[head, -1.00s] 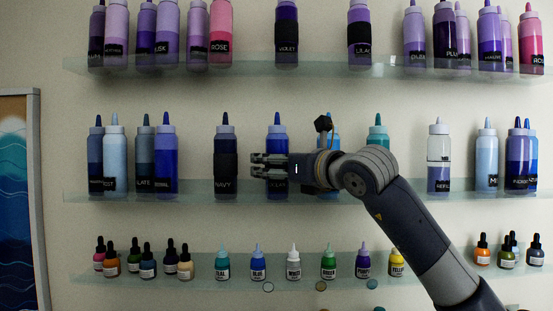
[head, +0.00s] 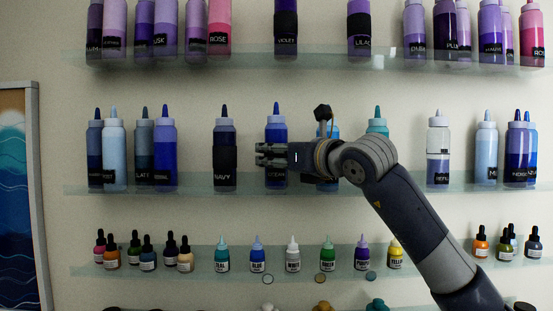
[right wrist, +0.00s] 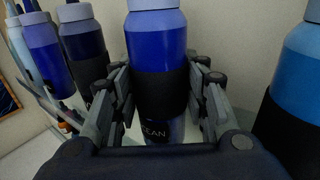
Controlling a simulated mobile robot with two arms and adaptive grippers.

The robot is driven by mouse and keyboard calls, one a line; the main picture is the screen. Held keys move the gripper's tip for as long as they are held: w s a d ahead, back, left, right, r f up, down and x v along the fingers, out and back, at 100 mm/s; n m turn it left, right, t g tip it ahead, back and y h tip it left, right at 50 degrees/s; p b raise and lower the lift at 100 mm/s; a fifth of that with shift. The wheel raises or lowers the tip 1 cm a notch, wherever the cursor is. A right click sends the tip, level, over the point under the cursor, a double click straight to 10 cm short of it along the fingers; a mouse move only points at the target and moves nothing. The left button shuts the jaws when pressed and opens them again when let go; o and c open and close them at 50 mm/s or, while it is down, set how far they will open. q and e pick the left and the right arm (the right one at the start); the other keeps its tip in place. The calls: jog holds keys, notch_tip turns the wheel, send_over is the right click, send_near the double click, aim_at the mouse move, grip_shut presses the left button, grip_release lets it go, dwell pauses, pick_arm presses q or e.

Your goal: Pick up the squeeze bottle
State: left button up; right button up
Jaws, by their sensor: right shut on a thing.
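The squeeze bottle labelled OCEAN, blue with a black band, stands upright on the middle glass shelf in the head view (head: 277,133). In the right wrist view the same bottle (right wrist: 157,45) fills the middle, between my fingers. My right gripper (head: 270,155) reaches it from the right in the head view and is shut around its body at the black band. In the right wrist view the fingers of my right gripper (right wrist: 160,88) lie on both sides of it. The bottle's lower part is partly hidden. My left gripper is not in view.
The NAVY bottle (head: 224,153) stands just left, and a lighter blue bottle (right wrist: 303,75) stands close on the right. The middle shelf (head: 400,187) holds several more bottles. Shelves above and below carry purple bottles and small paint bottles. A framed picture (head: 15,200) hangs at the left.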

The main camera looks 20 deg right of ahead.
aim_at(282, 140)
jog(key=shift+r+b, duration=0.3)
jog(key=shift+r, duration=0.5)
jog(key=shift+s+r+b, duration=0.45)
jog(key=shift+r+b, duration=0.15)
jog(key=shift+r, duration=0.05)
jog(key=a+r+b+v, duration=0.1)
jog(key=b+v, duration=0.1)
jog(key=v, duration=0.5)
jog(key=a+b+v, duration=0.1)
jog(key=b+v, duration=0.2)
jog(key=v, duration=0.5)
jog(key=shift+s+a+r, duration=0.25)
jog(key=shift+s+r, duration=0.1)
jog(key=shift+s, duration=0.05)
jog(key=o, duration=0.5)
jog(key=shift+c, duration=0.2)
